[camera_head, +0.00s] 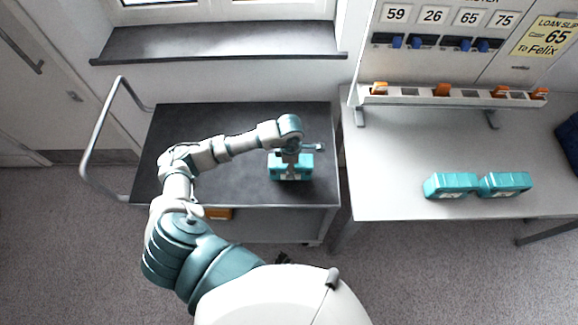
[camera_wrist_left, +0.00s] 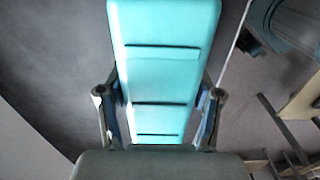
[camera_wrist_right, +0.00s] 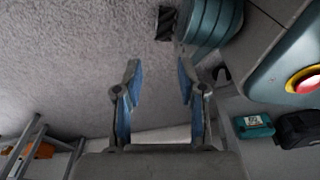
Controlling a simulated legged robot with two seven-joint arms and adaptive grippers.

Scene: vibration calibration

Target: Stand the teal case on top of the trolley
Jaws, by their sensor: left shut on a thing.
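The teal case (camera_head: 291,172) is over the dark top of the trolley (camera_head: 225,120), near its right side. My left gripper (camera_head: 291,157) is shut on it from above. In the left wrist view the case (camera_wrist_left: 160,70) fills the space between both fingers, which touch its sides (camera_wrist_left: 160,105). I cannot tell whether its base rests on the trolley top or hangs just above it. My right gripper (camera_wrist_right: 159,66) shows only in the right wrist view. It is open and empty, with floor behind it.
Two more teal cases (camera_head: 451,186) (camera_head: 505,184) lie on the white bench (camera_head: 390,150) right of the trolley. A rack (camera_head: 420,98) with orange items stands at the bench's back. The trolley's push handle (camera_head: 98,130) is at left. The left part of its top is clear.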

